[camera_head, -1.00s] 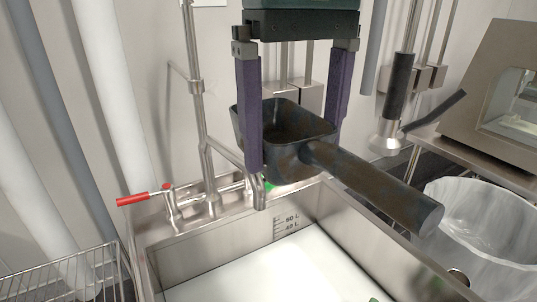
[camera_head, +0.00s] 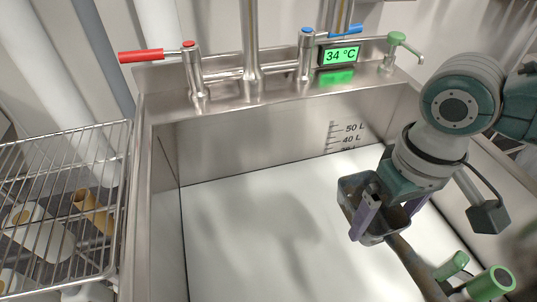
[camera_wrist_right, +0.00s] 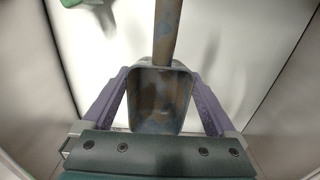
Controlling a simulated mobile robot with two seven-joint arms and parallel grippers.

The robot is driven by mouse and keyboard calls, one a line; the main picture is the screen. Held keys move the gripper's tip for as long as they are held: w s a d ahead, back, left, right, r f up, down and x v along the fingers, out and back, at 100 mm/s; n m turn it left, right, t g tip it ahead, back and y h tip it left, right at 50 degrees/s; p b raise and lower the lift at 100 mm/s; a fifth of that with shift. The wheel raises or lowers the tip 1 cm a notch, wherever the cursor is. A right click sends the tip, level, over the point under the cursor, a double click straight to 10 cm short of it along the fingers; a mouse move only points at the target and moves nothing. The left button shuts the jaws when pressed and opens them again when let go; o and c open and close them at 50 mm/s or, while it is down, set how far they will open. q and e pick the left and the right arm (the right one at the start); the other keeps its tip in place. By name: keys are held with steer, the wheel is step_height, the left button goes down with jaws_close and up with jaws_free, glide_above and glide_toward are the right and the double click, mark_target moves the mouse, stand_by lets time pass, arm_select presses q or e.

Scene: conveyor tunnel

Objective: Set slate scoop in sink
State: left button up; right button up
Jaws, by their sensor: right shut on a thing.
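The slate scoop (camera_head: 352,186) is a dark, worn scoop with a long handle that points to the lower right. My right gripper (camera_head: 388,222) is shut on the scoop's bowl, one purple finger on each side. In the right wrist view the scoop (camera_wrist_right: 160,98) sits between the fingers of the gripper (camera_wrist_right: 162,108), its handle pointing up the picture. The sink (camera_head: 250,150) is a steel basin with a white bottom. The scoop is over the basin's right part; whether it touches the bottom I cannot tell. My left gripper is not in view.
Green-ended objects (camera_head: 490,283) are at the sink's lower right, near the scoop's handle. A wire rack (camera_head: 60,150) with several items stands left. Red-handled (camera_head: 140,56) and blue-handled (camera_head: 345,31) taps line the back rim. The basin's left and middle are clear.

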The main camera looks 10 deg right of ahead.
steer(key=shift+w+f, duration=0.2)
steer(key=shift+f, duration=0.6)
steer(key=shift+f+b, duration=0.4)
steer(key=shift+b, duration=0.1)
steer(key=b, duration=0.9)
glide_above(343, 277)
step_height(343, 277, down, 15)
arm_select(q)
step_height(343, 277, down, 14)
steer(key=b, duration=0.2)
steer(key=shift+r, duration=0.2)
arm_select(e)
step_height(343, 277, down, 4)
steer(key=shift+f, duration=0.1)
arm_select(q)
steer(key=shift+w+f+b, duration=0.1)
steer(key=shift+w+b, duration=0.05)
steer(key=shift+b, duration=0.2)
arm_select(e)
steer(key=shift+w+f, duration=0.1)
steer(key=shift+f, duration=0.15)
steer(key=o, duration=1.2)
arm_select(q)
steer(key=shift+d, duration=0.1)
arm_select(e)
steer(key=shift+o, duration=0.2)
